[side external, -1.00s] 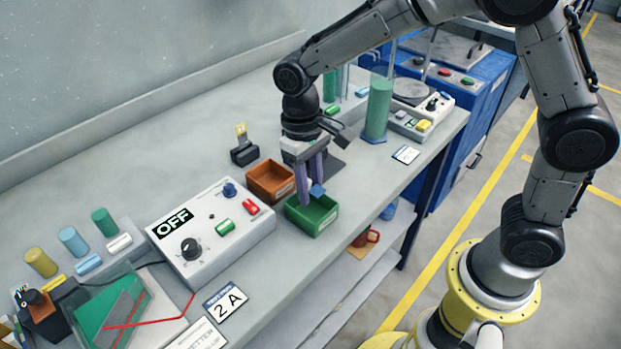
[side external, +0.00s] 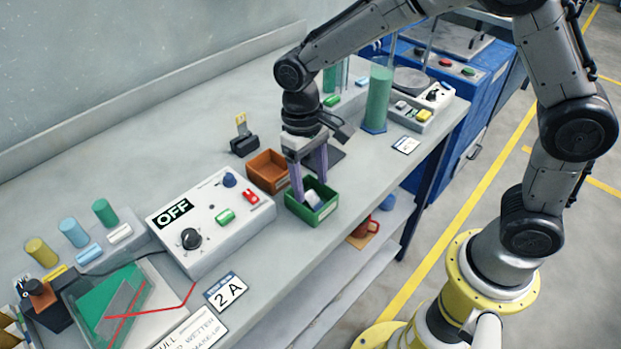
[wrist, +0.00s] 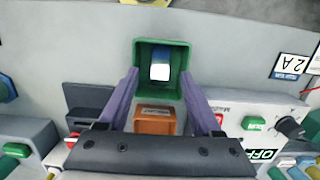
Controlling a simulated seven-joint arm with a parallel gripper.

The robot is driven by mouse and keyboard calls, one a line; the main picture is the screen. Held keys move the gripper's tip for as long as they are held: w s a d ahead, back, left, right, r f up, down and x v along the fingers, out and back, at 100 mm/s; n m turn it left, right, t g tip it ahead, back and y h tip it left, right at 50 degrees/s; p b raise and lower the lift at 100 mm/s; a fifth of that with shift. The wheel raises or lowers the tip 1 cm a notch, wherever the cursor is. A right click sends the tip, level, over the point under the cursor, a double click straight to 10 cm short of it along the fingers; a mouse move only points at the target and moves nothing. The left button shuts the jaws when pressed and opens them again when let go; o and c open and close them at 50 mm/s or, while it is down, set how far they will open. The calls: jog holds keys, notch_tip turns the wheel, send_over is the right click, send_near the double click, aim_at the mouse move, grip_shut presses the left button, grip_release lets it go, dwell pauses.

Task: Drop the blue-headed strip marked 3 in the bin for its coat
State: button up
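The blue-headed strip (wrist: 160,66) lies inside the green bin (wrist: 182,92); its pale face shows with blue at one end. Its mark is not readable. In the side view the pale strip (side external: 313,198) rests low in the green bin (side external: 326,213). My gripper (side external: 311,194) is over this bin with its purple fingers spread to either side of the strip. In the wrist view my gripper (wrist: 159,76) is open, its fingertips wide apart and clear of the strip. The brown-orange bin (side external: 268,170) stands just behind the green one and looks empty.
A control box (side external: 205,222) reading OFF stands left of the bins. A black holder with an upright brass-coloured strip (side external: 242,132) stands behind them. A tall green-filled cylinder (side external: 378,95) is to the right. The bench's front edge is close to the green bin.

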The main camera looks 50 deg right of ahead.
notch_tip(320, 180, up, 14)
jog(key=w, duration=0.1)
jog(key=shift+w, duration=0.35)
jog(key=shift+d+f, duration=0.1)
dwell(0.4)
jog(key=s+d+r+m+t, duration=0.2)
jog(key=s+d+r+t, duration=0.2)
jog(key=s+d+r, duration=0.45)
jog(key=s+d+f+n+t, duration=0.2)
jog(key=s+d+f+t, duration=0.1)
jog(key=s+f, duration=0.6)
jog(key=shift+s+d, duration=0.4)
jog(key=shift+s, duration=0.85)
